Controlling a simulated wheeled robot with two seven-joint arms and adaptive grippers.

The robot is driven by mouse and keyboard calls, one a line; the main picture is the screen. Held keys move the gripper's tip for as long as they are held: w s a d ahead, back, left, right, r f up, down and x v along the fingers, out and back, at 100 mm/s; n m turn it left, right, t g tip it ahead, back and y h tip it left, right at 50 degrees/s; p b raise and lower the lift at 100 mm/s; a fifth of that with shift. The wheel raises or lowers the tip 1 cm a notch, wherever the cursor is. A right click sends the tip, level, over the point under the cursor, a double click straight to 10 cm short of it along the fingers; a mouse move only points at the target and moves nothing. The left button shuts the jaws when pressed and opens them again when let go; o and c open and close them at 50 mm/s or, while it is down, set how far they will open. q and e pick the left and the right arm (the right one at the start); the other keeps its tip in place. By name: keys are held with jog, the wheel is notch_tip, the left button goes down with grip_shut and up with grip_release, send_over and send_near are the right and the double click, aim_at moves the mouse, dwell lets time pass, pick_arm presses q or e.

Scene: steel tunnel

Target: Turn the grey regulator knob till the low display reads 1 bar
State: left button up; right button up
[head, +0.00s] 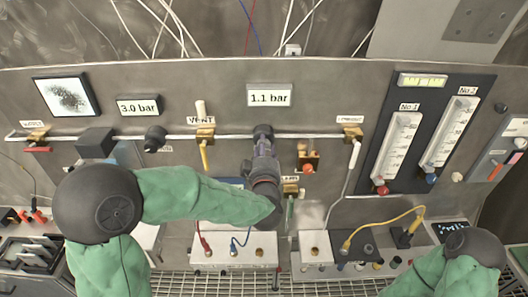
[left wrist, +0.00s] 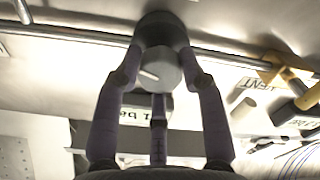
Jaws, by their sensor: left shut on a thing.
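The grey regulator knob (left wrist: 160,68) sits on the panel pipe, with a pale pointer line on its face in the left wrist view. My left gripper (head: 263,140) reaches up to the panel and is shut on the knob. Its fingers flank the knob in the left wrist view (left wrist: 158,85). In the head view the gripper mostly hides the knob. The low display (head: 269,95) above it reads 1.1 bar. Another display (head: 139,105) to the left reads 3.0 bar. My right gripper is outside the head view; only part of the right arm shows at lower right.
A horizontal pipe (head: 330,136) runs along the panel. A vent valve with a yellow handle (head: 205,155) is left of the knob. A red-ended brass fitting (head: 308,160) is close on the right. Two flowmeters (head: 400,140) stand further right. Cables and boxes (head: 235,250) lie below.

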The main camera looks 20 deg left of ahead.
pick_arm(q)
jog(key=shift+f, duration=0.1)
jog(key=o, duration=1.1)
jog(key=shift+o, duration=0.2)
jog(key=v, duration=1.2)
